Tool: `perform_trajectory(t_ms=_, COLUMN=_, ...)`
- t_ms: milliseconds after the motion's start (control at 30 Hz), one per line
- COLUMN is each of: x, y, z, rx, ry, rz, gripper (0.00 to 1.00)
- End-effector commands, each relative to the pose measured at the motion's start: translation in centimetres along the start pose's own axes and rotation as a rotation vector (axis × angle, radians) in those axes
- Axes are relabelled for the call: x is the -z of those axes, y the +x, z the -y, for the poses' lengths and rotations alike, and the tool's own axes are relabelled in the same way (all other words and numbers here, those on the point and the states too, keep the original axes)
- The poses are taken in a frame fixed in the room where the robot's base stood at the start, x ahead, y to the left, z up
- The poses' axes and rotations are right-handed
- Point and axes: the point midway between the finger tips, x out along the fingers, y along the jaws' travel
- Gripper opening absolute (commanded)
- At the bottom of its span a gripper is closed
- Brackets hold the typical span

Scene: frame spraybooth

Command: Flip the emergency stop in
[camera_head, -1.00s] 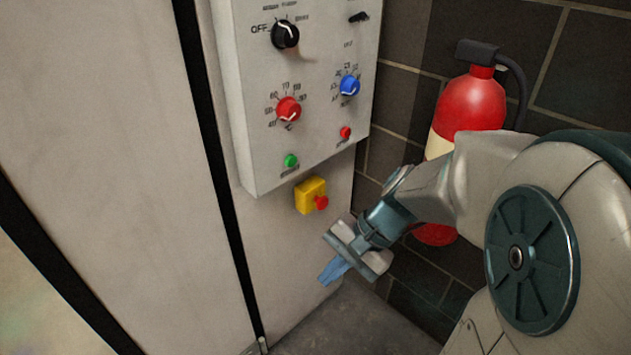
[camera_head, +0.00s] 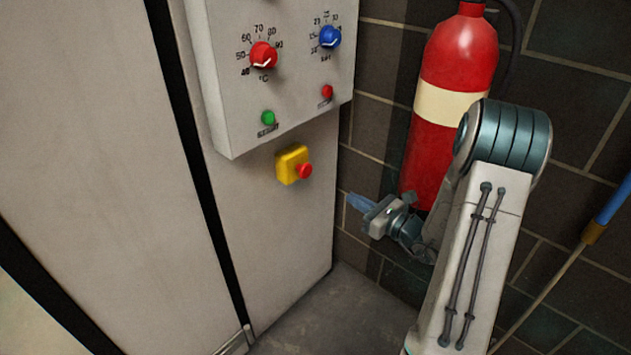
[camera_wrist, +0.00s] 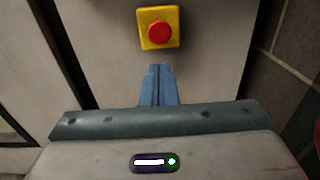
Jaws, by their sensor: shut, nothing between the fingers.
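The emergency stop is a red mushroom button (camera_head: 304,170) on a yellow box (camera_head: 289,163), fixed to the pale cabinet side below the control panel. In the wrist view the red button (camera_wrist: 159,33) on its yellow box (camera_wrist: 146,15) is at top centre, just beyond my fingertips. My gripper (camera_head: 352,200) is shut and empty, with blue fingers close together. In the head view it is to the right of and a little lower than the button, apart from it. In the wrist view my fingers (camera_wrist: 158,70) point toward the box, with a gap between.
The control panel (camera_head: 225,90) above carries a red dial (camera_head: 263,56), a blue dial (camera_head: 330,37), a green button (camera_head: 268,118) and a small red button (camera_head: 327,91). A fire extinguisher (camera_head: 455,75) hangs on the tiled wall behind my arm. A blue-topped pole (camera_head: 612,205) leans at right.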

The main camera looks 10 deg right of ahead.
Motion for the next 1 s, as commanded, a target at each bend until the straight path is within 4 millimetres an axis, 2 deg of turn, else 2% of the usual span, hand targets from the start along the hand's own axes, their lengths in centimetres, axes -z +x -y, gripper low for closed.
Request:
perform_trajectory(t_ms=233, x=-0.1, y=0.1, z=-0.1, rx=-0.003, ry=-0.002, rz=-0.001, gripper=0.0)
perform_trajectory(t_ms=367, x=-0.1, y=1.1, z=-0.2, rx=-0.007, ry=-0.003, rz=0.0, gripper=0.0)
perform_trajectory(t_ms=467, x=0.0, y=2.7, z=-0.2, rx=-0.008, ry=-0.003, rz=-0.001, gripper=0.0)
perform_trajectory(t_ms=800, x=0.0, y=9.9, z=-0.3, rx=-0.009, ry=-0.003, rz=0.0, gripper=0.0)
perform_trajectory(t_ms=1000, x=0.0, y=12.9, z=-0.2, rx=-0.005, ry=-0.003, rz=-0.001, gripper=0.0)
